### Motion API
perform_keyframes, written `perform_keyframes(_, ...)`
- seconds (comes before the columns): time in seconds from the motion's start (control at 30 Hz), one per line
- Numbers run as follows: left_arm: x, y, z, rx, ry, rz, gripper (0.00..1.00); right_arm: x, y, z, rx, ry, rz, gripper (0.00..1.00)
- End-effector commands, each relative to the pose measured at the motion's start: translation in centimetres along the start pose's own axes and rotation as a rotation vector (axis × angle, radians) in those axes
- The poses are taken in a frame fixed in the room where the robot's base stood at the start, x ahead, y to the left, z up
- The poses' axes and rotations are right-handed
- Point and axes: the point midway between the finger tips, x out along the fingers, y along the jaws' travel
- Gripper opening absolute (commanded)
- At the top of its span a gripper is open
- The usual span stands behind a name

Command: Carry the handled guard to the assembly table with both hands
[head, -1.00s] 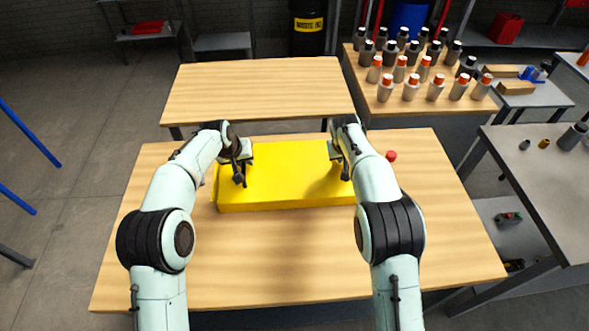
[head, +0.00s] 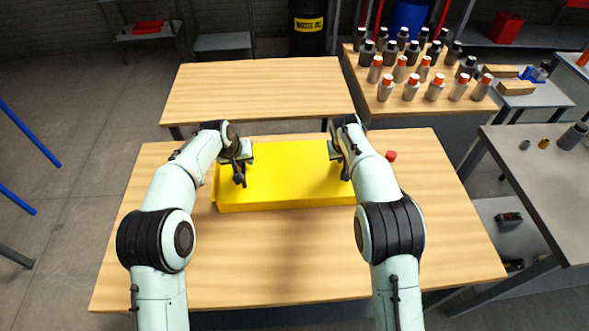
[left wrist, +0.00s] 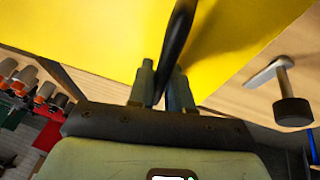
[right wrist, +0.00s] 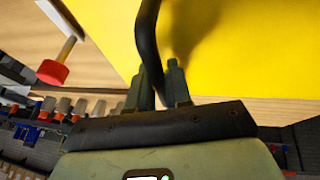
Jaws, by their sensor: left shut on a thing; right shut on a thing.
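The yellow guard (head: 290,178) is a wide box-like panel at the far part of the near wooden table (head: 270,260). Its yellow face also fills much of the left wrist view (left wrist: 110,35) and the right wrist view (right wrist: 240,50). My left gripper (head: 240,178) is at the guard's left part, shut on a black handle (left wrist: 178,40). My right gripper (head: 343,172) is at its right part, shut on another black handle (right wrist: 147,40). My right forearm hides the guard's right end in the head view. I cannot tell whether the guard touches the table.
A second, bare wooden table (head: 255,90) stands just behind. Several bottles (head: 435,88) stand on a table at the back right. A red knob (head: 391,156) is right of the guard. A grey table (head: 540,180) stands at the right; open floor (head: 60,230) lies left.

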Motion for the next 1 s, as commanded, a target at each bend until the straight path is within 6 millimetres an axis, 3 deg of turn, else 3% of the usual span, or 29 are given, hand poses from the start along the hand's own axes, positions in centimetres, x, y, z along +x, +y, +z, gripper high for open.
perform_keyframes(0.63, -0.9, 0.3, -0.8, 0.001, 0.014, 0.004, 0.00, -0.8, 0.2, -0.8, 0.002, 0.013, 0.000, 0.00)
perform_keyframes(1.0, -4.5, 1.2, -4.0, 0.006, 0.044, 0.007, 0.00, -4.4, 1.1, -4.0, 0.007, 0.043, 0.003, 0.00)
